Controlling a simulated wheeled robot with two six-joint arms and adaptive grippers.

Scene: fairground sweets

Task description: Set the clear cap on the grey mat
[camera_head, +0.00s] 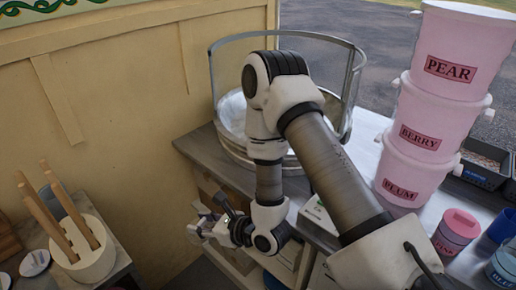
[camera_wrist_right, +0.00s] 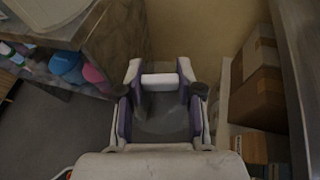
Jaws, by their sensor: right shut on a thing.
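My right gripper (camera_head: 206,226) hangs low in the head view, in front of the counter's left end and beside the yellow wall. In the right wrist view my right gripper (camera_wrist_right: 160,80) has its two fingers on either side of a see-through greyish piece, which looks like the clear cap (camera_wrist_right: 162,116). The fingers are shut on it, and it is held in the air. In the head view I cannot make the cap out clearly. I cannot pick out the grey mat in either view. My left gripper is not in view.
A steel bowl with a rail (camera_head: 350,95) stands on the counter behind my arm. Pink tubs (camera_head: 440,95) are stacked at right, near a pink jar (camera_head: 456,228). A round holder with wooden sticks (camera_head: 98,262) stands at lower left. Cardboard boxes (camera_wrist_right: 262,90) sit on a shelf.

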